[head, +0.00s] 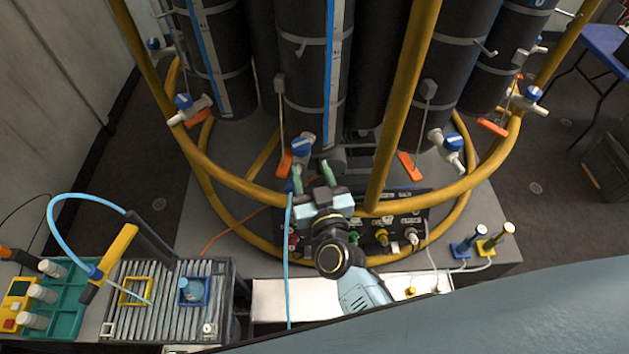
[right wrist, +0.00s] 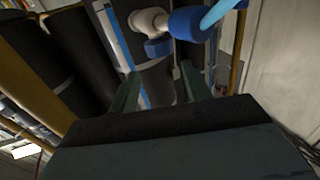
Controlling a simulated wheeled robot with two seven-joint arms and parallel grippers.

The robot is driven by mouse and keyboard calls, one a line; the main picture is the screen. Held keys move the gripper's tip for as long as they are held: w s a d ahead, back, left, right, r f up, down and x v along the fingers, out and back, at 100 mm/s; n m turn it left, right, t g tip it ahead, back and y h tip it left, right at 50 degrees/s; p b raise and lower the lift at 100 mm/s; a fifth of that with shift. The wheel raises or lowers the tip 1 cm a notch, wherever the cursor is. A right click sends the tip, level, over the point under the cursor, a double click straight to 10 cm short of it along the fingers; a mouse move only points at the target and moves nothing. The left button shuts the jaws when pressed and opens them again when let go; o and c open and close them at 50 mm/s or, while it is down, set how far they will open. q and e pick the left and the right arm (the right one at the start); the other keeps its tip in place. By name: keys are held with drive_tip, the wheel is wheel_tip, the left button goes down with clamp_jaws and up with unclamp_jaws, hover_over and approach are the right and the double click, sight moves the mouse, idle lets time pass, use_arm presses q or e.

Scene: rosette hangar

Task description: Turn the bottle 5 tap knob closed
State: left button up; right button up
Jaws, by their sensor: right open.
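My right gripper (head: 311,169) is open and empty in the head view, just in front of a white tap with a blue knob (head: 303,146) on the middle dark bottle (head: 302,85). In the right wrist view the green fingers (right wrist: 160,78) stand apart. The blue knob (right wrist: 158,48) shows beyond the gap between them, and I see no contact. A blue fitting (right wrist: 188,23) with a light blue tube (right wrist: 222,10) is on the same tap. No bottle number is readable, so I cannot tell which is bottle 5. My left gripper is not in view.
A yellow ring frame (head: 240,184) with a slanting post (head: 402,105) surrounds the bottles close to my right gripper. Other blue-knobbed taps (head: 184,101) hang left and right. A ribbed crate (head: 160,322) and teal rack (head: 62,318) stand at lower left.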

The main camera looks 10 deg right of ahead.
drive_tip(key=shift+s, duration=1.1)
